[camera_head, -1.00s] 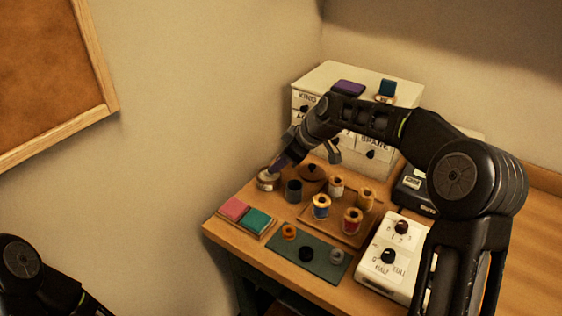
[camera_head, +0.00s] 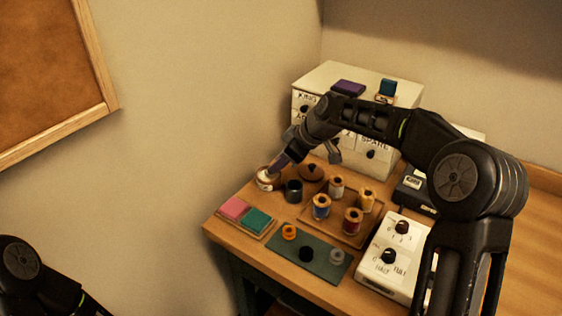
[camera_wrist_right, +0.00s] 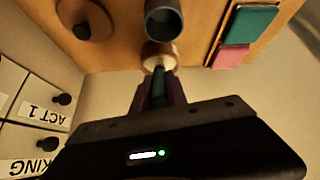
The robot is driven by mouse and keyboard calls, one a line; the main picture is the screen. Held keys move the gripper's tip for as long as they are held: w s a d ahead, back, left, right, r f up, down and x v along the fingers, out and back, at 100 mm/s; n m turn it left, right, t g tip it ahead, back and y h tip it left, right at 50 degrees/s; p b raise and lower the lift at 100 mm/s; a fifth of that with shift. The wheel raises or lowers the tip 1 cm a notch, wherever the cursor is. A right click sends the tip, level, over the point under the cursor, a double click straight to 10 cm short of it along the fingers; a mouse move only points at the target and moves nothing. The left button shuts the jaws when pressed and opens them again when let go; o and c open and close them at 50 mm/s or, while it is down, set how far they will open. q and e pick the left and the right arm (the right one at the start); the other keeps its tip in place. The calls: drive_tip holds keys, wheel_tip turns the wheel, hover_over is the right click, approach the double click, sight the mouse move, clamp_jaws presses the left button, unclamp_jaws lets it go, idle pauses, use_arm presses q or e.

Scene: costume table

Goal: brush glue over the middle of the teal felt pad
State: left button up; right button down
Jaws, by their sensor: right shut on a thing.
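The teal felt pad (camera_head: 257,221) lies on a wooden tray beside a pink pad (camera_head: 234,208), near the table's left edge. The teal pad also shows at the top right of the right wrist view (camera_wrist_right: 250,24). My right gripper (camera_head: 283,160) is shut on a brush, whose dark green handle (camera_wrist_right: 158,93) shows between the fingers. The brush points down into a small pale glue pot (camera_head: 267,182), also in the wrist view (camera_wrist_right: 158,58); its tip is hidden there. My left arm shows at the lower left, but its gripper is out of view.
A dark cup (camera_head: 293,191) stands close to the pot, and a round wooden lid (camera_head: 312,172) lies behind. Thread spools (camera_head: 321,207) stand on a brown tray. A green mat (camera_head: 309,257) holds small rings. A white drawer box (camera_head: 322,75) stands at the back.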

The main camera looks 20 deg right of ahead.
drive_tip(key=shift+s+f, duration=0.1)
idle(0.4)
drive_tip(key=shift+r+p, duration=2.1)
drive_tip(key=shift+r, duration=1.45)
